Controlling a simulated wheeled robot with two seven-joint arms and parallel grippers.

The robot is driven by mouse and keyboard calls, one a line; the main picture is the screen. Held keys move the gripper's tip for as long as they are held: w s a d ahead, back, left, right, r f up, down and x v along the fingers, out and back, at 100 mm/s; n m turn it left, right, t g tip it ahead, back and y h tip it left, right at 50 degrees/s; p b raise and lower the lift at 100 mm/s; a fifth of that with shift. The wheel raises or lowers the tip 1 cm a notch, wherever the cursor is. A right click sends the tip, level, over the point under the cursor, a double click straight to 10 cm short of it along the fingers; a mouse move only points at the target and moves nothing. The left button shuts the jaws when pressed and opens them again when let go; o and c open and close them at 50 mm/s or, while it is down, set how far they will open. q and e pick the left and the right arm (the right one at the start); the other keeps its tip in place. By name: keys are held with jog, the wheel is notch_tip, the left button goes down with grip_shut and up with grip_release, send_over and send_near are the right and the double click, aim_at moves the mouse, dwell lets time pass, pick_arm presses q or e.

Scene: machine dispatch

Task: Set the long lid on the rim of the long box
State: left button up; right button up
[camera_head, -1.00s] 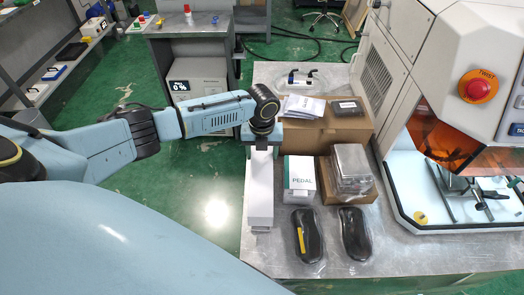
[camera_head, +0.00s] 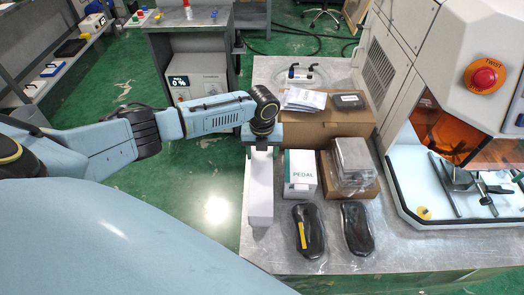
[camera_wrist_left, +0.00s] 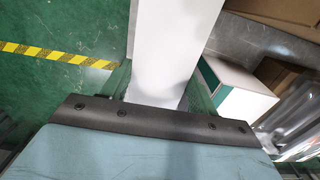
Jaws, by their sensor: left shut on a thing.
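A long, narrow white piece (camera_head: 260,188) lies lengthwise near the left edge of the metal table; I take its top to be the long lid. My left gripper (camera_head: 262,143) is shut on it near its far end, pointing down from above. The long box is not clearly told apart from the lid; whether lid and rim touch is hidden. My right gripper is not in view.
A white PEDAL carton (camera_head: 299,176) stands close to the right of the white piece. Brown cartons (camera_head: 318,132) and bagged black pedals (camera_head: 308,230) are also on the table (camera_head: 385,250). A machine (camera_head: 395,90) stands at the right.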

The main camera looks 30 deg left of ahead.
aim_at(262, 154)
pick_arm(q)
jog(key=shift+f+b, duration=0.45)
jog(key=shift+f, duration=0.25)
jog(key=shift+f, duration=0.5)
dwell(0.3)
jog(key=o, duration=1.1)
jog(key=shift+c, duration=0.2)
notch_tip(262, 154, up, 13)
jog(key=shift+r, duration=0.2)
